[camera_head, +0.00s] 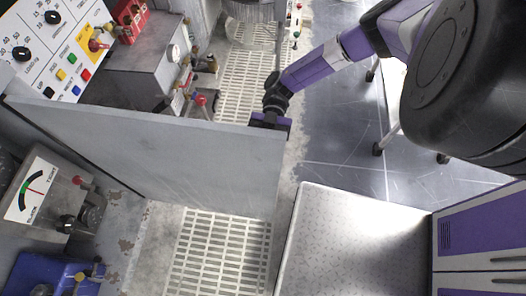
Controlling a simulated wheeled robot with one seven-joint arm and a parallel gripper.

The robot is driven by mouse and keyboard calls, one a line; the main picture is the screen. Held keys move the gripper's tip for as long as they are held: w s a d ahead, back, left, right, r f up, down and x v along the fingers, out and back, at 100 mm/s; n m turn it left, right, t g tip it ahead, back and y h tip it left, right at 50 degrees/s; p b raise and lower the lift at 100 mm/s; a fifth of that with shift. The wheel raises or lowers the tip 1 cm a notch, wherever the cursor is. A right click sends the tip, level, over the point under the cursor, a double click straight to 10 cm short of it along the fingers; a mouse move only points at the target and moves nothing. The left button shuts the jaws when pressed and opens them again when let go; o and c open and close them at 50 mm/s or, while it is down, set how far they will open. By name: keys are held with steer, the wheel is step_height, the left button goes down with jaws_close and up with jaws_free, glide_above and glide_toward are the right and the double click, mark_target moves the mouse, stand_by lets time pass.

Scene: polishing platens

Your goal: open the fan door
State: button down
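The fan door is a flat grey panel (165,150) at left centre in the head view. It stands out from the machine at the left, and its free edge is at the right, over the floor grating. My purple and black gripper (270,122) is at the top of the door near that free corner, on the far side. The door's edge hides its fingertips. I cannot tell whether the fingers are open or shut, or whether they touch the door.
A control panel with knobs and coloured buttons (60,45) is at upper left. A grey box with valves and red-knobbed levers (145,65) stands behind the door. A gauge (36,190) and a blue box (45,275) are at lower left. Slotted grating (215,255) covers the floor before the door.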

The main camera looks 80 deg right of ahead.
steer(key=shift+d, duration=0.2)
steer(key=c, duration=1.4)
jaws_free()
steer(key=d+b, duration=0.1)
steer(key=d, duration=0.6)
steer(key=shift+w+d, duration=0.25)
steer(key=shift+d, duration=0.1)
steer(key=shift+d, duration=0.1)
